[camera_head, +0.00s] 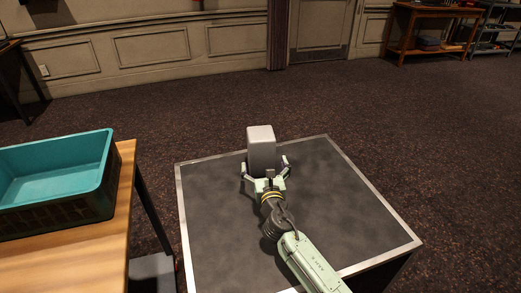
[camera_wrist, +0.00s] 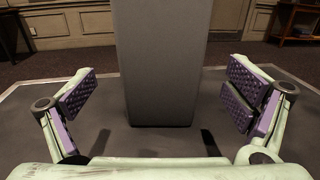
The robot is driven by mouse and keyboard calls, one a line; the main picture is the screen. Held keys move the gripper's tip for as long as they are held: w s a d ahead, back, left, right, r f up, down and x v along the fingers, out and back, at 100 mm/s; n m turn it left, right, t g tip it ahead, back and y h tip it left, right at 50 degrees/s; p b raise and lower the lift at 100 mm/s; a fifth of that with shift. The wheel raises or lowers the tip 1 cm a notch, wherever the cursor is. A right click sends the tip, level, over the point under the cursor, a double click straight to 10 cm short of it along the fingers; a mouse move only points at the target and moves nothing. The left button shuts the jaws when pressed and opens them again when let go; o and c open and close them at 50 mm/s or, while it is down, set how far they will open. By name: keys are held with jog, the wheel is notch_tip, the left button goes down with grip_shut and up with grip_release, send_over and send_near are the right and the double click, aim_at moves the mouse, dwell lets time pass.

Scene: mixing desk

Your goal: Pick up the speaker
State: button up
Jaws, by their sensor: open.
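The speaker (camera_head: 261,146) is an upright grey box with a lighter top. It stands on the dark table top with a pale metal rim (camera_head: 376,192), towards its far edge. My gripper (camera_head: 265,171) is open right in front of the speaker, low over the table. In the wrist view the speaker (camera_wrist: 161,65) fills the middle and its top is cut off by the frame. My gripper's two purple-padded fingers (camera_wrist: 160,98) stand apart, one to each side of it. Gaps show between both pads and the speaker, so neither appears to touch it.
A teal bin (camera_head: 58,180) sits on a wooden table (camera_head: 95,255) at the left, beside the dark table. The dark table is otherwise clear around the speaker. A wooden shelf table (camera_head: 432,32) stands far off at the back right.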

aim_at(261, 150)
jog(key=shift+w+a+r, duration=0.1)
jog(key=shift+w+a, duration=0.1)
jog(key=shift+w, duration=1.05)
jog(key=w, duration=0.1)
jog(key=w+p, duration=0.2)
jog(key=w, duration=0.1)
jog(key=shift+a+r, duration=0.3)
jog(key=shift+r, duration=0.05)
jog(key=shift+w+f, duration=0.1)
jog(key=shift+w, duration=0.5)
jog(key=shift+c, duration=0.2)
jog(key=c, duration=1.6)
jog(key=shift+c, duration=0.5)
jog(key=shift+r, duration=0.25)
